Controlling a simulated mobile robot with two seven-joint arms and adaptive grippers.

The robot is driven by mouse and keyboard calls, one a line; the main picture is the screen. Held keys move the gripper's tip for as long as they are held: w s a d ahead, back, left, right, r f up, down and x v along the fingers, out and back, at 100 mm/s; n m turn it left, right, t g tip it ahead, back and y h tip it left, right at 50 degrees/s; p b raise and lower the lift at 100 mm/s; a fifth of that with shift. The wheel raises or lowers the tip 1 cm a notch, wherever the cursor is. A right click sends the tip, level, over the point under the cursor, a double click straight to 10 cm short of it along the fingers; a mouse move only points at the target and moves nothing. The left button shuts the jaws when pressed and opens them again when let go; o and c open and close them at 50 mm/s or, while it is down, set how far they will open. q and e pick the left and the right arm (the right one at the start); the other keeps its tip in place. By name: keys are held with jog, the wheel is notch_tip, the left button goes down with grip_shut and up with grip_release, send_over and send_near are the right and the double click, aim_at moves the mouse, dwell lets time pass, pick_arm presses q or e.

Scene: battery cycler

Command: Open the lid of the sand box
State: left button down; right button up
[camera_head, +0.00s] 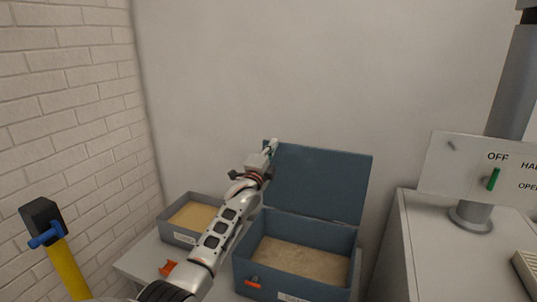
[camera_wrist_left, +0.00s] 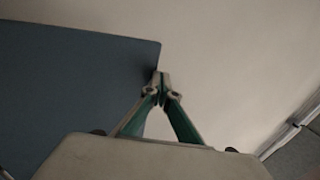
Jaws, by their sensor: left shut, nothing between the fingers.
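The sand box (camera_head: 295,231) is a blue-grey case holding tan sand, with an orange latch (camera_head: 253,284) on its front. Its lid (camera_head: 318,183) stands raised and upright at the back of the box, near the wall. My left gripper (camera_head: 273,146) is shut and empty at the lid's upper left corner. In the left wrist view the closed fingertips (camera_wrist_left: 161,77) are right at the edge of the blue lid (camera_wrist_left: 75,90); I cannot tell whether they touch it. My left forearm hides part of the box's left side. My right gripper is not in view.
A smaller grey tray of sand (camera_head: 180,236) stands left of the box, with an orange piece (camera_head: 168,268) in front. A yellow-handled hammer-like tool (camera_head: 66,265) is at far left. A white cabinet (camera_head: 440,250) with a switch panel (camera_head: 484,164) stands at right.

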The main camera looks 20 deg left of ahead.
pick_arm(q)
jog(key=shift+w+d+f+b, duration=0.1)
jog(key=shift+w+b, duration=0.3)
jog(key=shift+w, duration=1.25)
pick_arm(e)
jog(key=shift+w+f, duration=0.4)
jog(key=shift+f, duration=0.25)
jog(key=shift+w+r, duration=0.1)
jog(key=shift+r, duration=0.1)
